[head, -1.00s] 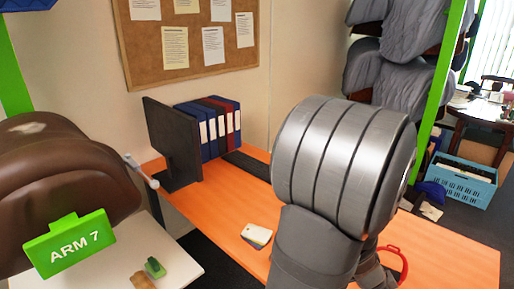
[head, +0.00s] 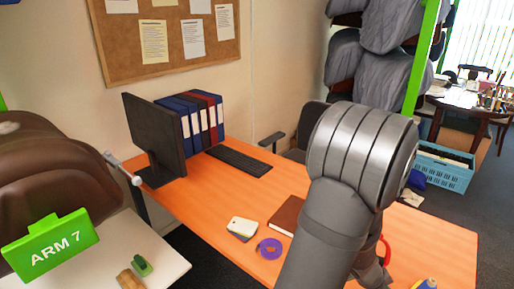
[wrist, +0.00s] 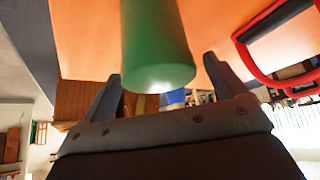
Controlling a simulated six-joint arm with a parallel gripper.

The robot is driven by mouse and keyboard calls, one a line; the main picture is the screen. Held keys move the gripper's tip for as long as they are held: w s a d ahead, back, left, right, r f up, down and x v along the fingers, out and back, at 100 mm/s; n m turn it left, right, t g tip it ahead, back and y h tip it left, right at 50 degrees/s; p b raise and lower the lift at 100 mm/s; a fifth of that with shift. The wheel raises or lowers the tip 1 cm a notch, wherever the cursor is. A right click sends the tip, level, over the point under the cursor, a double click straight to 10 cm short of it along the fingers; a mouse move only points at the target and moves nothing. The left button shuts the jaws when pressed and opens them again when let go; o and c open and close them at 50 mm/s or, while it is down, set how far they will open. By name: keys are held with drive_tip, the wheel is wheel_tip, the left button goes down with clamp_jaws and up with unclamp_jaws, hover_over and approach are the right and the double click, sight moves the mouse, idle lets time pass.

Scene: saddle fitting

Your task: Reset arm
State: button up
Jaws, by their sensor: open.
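My arm (head: 350,190) stands large and grey at the right of the head view, and it hides my gripper there. In the wrist view my gripper (wrist: 162,67) shows two dark fingers set wide apart. A green cylinder (wrist: 155,45) appears between and above the fingers, end toward the camera. I see no finger contact with it, though its exact distance is unclear. A red loop handle (wrist: 270,45) lies to the right of the fingers over the orange desk. A red piece of it shows beside my arm in the head view (head: 386,250).
The orange desk (head: 225,195) holds a monitor (head: 155,138), binders (head: 200,120), a keyboard (head: 238,160), purple tape (head: 268,248) and a brown notebook (head: 287,214). A saddle (head: 45,180) with a green "ARM 7" tag (head: 50,245) is at left. A chair (head: 300,130) stands behind the desk.

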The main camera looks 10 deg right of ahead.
drive_tip(key=shift+r, duration=0.75)
drive_tip(key=shift+s+r, duration=0.25)
drive_tip(key=shift+s, duration=0.05)
drive_tip(key=shift+w+f, duration=0.3)
drive_tip(key=shift+f, duration=0.2)
wheel_tip(320, 180, down, 3)
drive_tip(key=shift+r, duration=0.15)
drive_tip(key=shift+a, duration=0.25)
drive_tip(key=v, duration=0.7)
drive_tip(key=shift+r, duration=0.2)
drive_tip(key=shift+a, duration=0.1)
drive_tip(key=shift+f, duration=0.15)
